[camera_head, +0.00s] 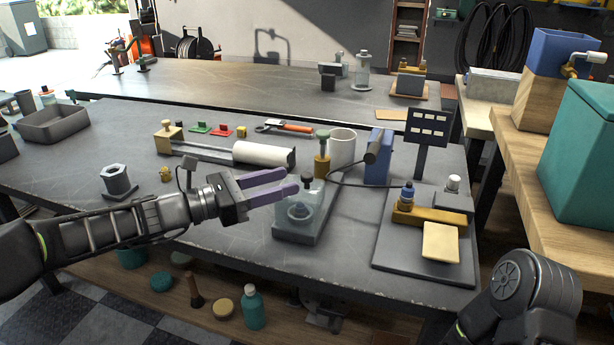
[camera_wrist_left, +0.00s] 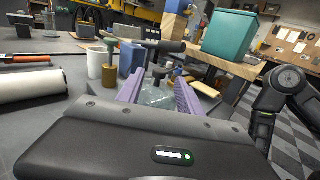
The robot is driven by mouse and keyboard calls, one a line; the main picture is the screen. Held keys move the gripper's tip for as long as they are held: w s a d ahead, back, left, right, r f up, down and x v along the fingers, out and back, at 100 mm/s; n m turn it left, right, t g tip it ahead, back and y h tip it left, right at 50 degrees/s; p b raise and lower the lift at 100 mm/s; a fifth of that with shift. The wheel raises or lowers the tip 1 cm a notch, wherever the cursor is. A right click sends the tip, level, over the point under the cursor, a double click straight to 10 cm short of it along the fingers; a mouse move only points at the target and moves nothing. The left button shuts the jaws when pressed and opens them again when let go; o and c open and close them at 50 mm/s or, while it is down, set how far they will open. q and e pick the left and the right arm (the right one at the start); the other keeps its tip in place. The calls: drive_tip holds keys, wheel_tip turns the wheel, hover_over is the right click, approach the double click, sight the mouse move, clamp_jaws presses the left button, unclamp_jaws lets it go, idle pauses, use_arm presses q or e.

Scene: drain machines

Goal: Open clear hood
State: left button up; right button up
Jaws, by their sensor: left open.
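The clear hood (camera_head: 302,198) is a see-through cover on a grey base (camera_head: 298,232) near the table's front middle. A pale round part shows inside it, and a dark knob (camera_head: 306,178) is at its top. My left gripper (camera_head: 290,184) reaches in from the left with its purple fingers open, at the hood's upper left side. In the left wrist view the hood (camera_wrist_left: 156,97) shows between the two spread fingers (camera_wrist_left: 158,92). Contact with the hood cannot be told. My right arm shows at the lower right; its gripper is outside the view.
A brass post with a green knob (camera_head: 321,152), a white cup (camera_head: 342,147) and a blue block (camera_head: 379,155) stand behind the hood. A grey plate with a brass fixture (camera_head: 420,214) lies to the right. A white roller (camera_head: 263,154) lies behind the gripper.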

sight(302, 177)
use_arm(q)
drive_tip(key=b+x, duration=0.1)
drive_tip(key=x, duration=0.5)
drive_tip(key=shift+d, duration=0.15)
clamp_jaws()
idle(1.3)
